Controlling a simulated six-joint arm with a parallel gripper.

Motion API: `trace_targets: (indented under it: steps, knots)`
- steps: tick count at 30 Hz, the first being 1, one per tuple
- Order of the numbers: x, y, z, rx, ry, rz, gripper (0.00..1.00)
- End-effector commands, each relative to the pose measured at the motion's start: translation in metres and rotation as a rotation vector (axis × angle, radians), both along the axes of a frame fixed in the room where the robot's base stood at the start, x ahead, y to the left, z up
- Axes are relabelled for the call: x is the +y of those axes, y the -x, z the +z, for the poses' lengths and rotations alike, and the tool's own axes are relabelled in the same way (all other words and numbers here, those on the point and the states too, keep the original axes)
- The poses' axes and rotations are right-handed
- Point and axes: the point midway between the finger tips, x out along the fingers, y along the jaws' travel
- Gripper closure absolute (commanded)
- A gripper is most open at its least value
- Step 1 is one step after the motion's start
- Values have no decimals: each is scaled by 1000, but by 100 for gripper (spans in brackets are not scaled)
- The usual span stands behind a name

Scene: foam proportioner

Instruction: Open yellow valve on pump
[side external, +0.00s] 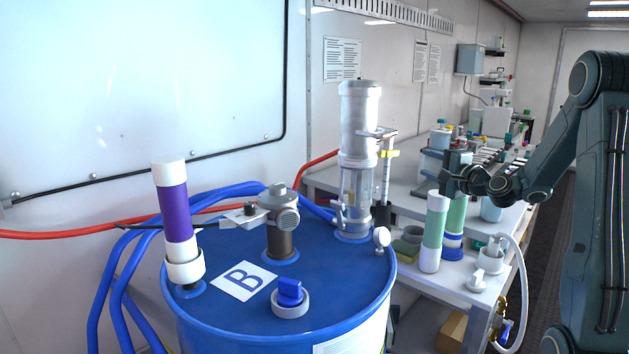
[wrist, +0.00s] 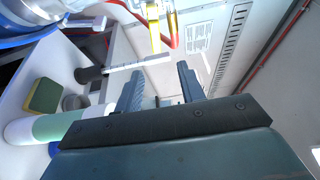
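The pump (side external: 360,125) is a tall white and clear cylinder standing on the blue drum (side external: 225,290) in the side view. In the wrist view a yellow part (wrist: 154,38), likely this valve, shows at the top, beyond my fingertips. My gripper (side external: 452,165) is right of the valve and apart from it, above the bench. In the wrist view my gripper (wrist: 158,75) has its two fingers apart with nothing between them.
Green and white cylinders (side external: 433,232) stand on the bench just below my gripper. A green and yellow block (wrist: 45,95) lies at the left in the wrist view. Bottles and instruments crowd the bench behind. Blue and red hoses run left of the drum.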

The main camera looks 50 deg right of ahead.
Motion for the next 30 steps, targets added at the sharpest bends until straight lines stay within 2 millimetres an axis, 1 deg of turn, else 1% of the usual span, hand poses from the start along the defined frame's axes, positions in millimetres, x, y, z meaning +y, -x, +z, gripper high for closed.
trace_targets:
  steps: [2,8,18,30]
  knots:
    - [3,8,0,-1,-1,-3,61]
    - [24,-4,2,50,48,56,61]
    - [67,-19,2,161,150,174,61]
    - [123,-28,0,302,291,320,61]
